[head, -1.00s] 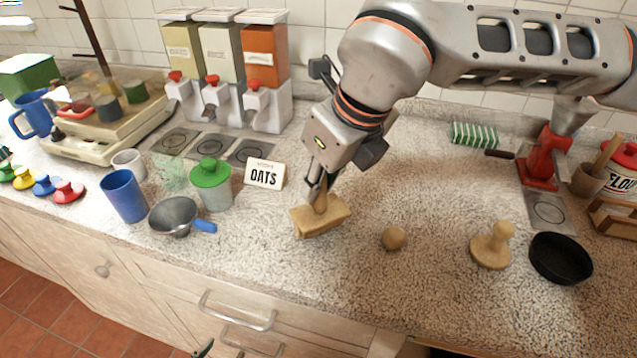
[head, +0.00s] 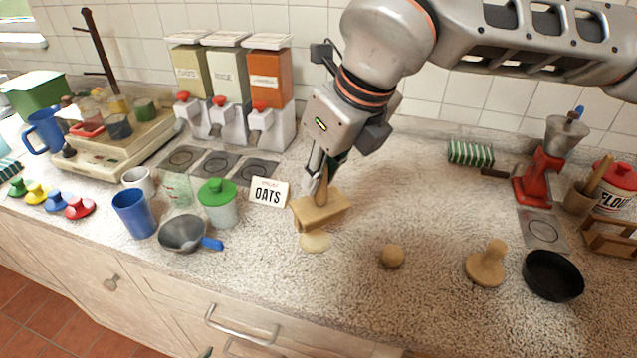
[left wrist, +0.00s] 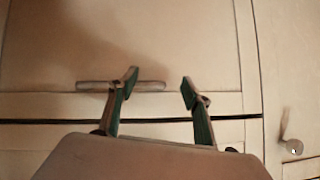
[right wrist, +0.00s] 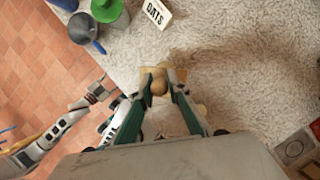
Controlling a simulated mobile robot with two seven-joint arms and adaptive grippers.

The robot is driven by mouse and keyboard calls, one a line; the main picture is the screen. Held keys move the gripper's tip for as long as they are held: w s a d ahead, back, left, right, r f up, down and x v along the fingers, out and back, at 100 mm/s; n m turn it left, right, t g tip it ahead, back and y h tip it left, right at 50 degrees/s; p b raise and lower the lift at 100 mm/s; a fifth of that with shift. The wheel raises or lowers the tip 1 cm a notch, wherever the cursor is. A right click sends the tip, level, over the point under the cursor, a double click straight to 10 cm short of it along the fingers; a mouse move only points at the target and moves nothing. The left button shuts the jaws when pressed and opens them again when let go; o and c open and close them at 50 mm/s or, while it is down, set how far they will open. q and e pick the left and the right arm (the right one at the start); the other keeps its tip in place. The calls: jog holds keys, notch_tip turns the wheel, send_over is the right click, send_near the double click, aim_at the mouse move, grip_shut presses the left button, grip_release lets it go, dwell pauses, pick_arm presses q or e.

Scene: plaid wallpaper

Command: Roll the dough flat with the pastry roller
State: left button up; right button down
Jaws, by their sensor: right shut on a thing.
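My right gripper (head: 321,183) is shut on the upright handle of the wooden pastry roller (head: 322,212). In the right wrist view, the fingers (right wrist: 158,83) close around its round knob. A pale, flat, round piece of dough (head: 315,241) lies on the counter just in front of and partly behind the roller's block. I cannot tell whether the roller touches it. My left gripper (left wrist: 158,88) is open and empty, facing the cabinet drawers below the counter.
A wooden press (head: 487,267) and black round pan (head: 553,275) stand to the right. The counter behind the ball is clear.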

aim_at(314, 198)
pick_arm(q)
jog(key=r, duration=0.1)
jog(key=w+r, duration=0.1)
jog(key=shift+w+d+r+t, duration=0.3)
jog(key=shift+w+r+t, duration=0.05)
jog(key=shift+r+t, duration=0.05)
pick_arm(e)
jog(key=shift+r, duration=0.25)
jog(key=shift+s+d, duration=0.1)
jog(key=shift+d, duration=0.05)
jog(key=b+x, duration=0.3)
jog(key=x, duration=0.1)
jog(key=shift+d+f, duration=0.1)
jog(key=shift+f, duration=0.25)
pick_arm(q)
notch_tip(314, 198, down, 7)
jog(key=s+b, duration=0.1)
jog(key=s, duration=0.2)
jog(key=shift+g, duration=0.4)
pick_arm(e)
jog(key=shift+w+x, duration=0.2)
jog(key=shift+x, duration=0.9)
jog(key=shift+r, duration=0.15)
pick_arm(q)
jog(key=shift+s+f, duration=0.1)
jog(key=shift+f, duration=0.2)
pick_arm(e)
jog(key=shift+f, duration=0.45)
